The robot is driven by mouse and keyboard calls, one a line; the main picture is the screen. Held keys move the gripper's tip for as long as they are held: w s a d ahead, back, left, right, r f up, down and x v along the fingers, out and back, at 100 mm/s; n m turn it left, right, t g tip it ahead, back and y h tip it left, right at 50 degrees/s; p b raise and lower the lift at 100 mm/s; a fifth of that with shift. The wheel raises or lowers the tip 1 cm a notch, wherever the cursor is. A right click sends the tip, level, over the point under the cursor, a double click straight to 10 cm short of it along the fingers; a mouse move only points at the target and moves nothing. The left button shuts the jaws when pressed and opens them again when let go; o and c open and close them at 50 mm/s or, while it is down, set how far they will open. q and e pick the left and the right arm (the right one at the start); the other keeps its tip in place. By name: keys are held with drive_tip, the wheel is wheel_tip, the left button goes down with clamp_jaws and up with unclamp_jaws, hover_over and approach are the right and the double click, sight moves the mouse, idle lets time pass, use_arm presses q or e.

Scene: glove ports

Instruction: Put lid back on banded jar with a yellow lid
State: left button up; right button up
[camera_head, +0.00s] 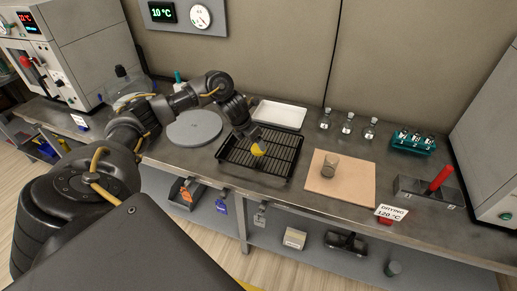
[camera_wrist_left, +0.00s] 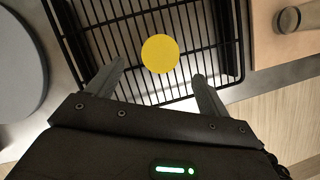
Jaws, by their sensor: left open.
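The yellow lid (camera_head: 258,149) lies on the black wire rack (camera_head: 282,160); in the left wrist view it is a flat yellow disc (camera_wrist_left: 161,54). My left gripper (camera_head: 254,140) is open and empty, pointing down over the rack. In its wrist view the fingertips (camera_wrist_left: 158,71) are spread on either side of the lid's near part, without visible contact. A small grey-brown jar (camera_head: 330,166) stands on the tan board (camera_head: 353,187) to the right of the rack. It is partly in the wrist view (camera_wrist_left: 289,19); its bands are too small to tell. My right gripper is not in view.
A round grey plate (camera_head: 194,128) is left of the rack, and a white tray (camera_head: 279,114) is behind it. Several small bottles (camera_head: 347,123) and a teal vial rack (camera_head: 413,142) stand at the back right.

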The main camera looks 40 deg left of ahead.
sight(258, 148)
use_arm(q)
drive_tip(key=shift+w+f, duration=0.15)
drive_tip(key=shift+f, duration=0.05)
drive_tip(key=p+x, duration=0.1)
drive_tip(key=x, duration=0.2)
drive_tip(key=shift+f+p, duration=0.25)
drive_tip(key=shift+p, duration=0.05)
drive_tip(key=shift+w+f, duration=0.3)
drive_tip(key=shift+f, duration=0.3)
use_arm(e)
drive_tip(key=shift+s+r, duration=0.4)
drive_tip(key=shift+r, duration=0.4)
use_arm(q)
drive_tip(key=c, duration=1.1)
drive_tip(key=shift+o, duration=0.2)
drive_tip(key=shift+r, duration=0.1)
